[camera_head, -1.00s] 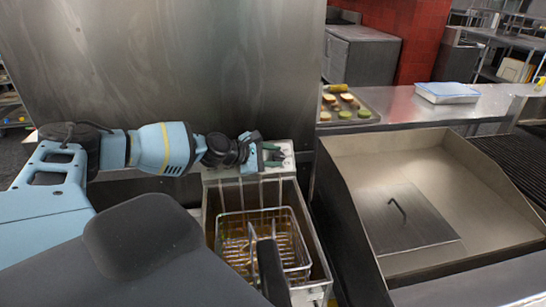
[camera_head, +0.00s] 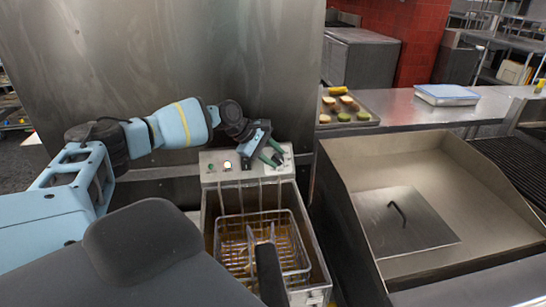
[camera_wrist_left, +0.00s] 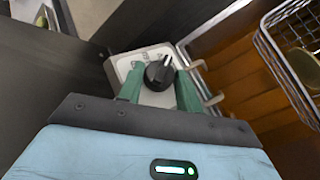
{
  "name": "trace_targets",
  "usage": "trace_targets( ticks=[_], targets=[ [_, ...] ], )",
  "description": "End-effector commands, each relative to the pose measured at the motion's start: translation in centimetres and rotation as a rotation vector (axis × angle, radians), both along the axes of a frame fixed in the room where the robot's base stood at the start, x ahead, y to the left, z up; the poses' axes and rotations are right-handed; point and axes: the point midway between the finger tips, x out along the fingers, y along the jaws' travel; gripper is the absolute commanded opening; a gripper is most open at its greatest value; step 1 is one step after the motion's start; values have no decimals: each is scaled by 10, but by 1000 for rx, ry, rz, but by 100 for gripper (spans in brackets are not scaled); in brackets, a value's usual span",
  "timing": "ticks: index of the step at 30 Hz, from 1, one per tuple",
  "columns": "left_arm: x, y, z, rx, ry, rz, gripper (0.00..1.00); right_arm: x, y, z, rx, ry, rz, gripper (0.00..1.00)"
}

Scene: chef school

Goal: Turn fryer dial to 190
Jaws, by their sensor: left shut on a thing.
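The fryer's control panel (camera_head: 240,177) stands at the back of the fryer, with a lit lamp (camera_head: 227,165). My left gripper (camera_head: 277,153) is at the panel's right end, with its green fingers tilted down to the right. In the left wrist view the black round dial (camera_wrist_left: 158,75) sits on the pale panel, between the two fingertips of my left gripper (camera_wrist_left: 160,80), which is shut on it. The dial's raised grip points towards the top of that view. I cannot read any numbers around it. My right gripper is not in view.
A wire basket (camera_head: 221,236) with a dark handle sits in the fryer below the panel. A steel wall (camera_head: 160,60) rises behind. A food tray (camera_head: 372,118) and lidded container (camera_head: 446,95) are on the counter.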

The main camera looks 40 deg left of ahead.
Motion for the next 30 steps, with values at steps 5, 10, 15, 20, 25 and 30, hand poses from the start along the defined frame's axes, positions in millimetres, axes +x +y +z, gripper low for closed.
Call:
trace_targets(
  ticks=[5, 10, 15, 20, 25, 30],
  targets=[
    [5, -2, -1, 70, 97, -117, 12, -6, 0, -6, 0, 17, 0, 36],
    [7, -3, 0, 141, 186, -227, 12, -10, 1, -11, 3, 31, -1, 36],
    [10, -4, 1, 202, 264, -327, 12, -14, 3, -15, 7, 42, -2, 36],
    [11, -5, 1, 251, 324, -401, 12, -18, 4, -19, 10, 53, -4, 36],
    [11, -5, 2, 285, 369, -455, 12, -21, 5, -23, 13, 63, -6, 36],
    [11, -5, 2, 307, 393, -486, 12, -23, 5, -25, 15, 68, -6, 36]
  ],
)
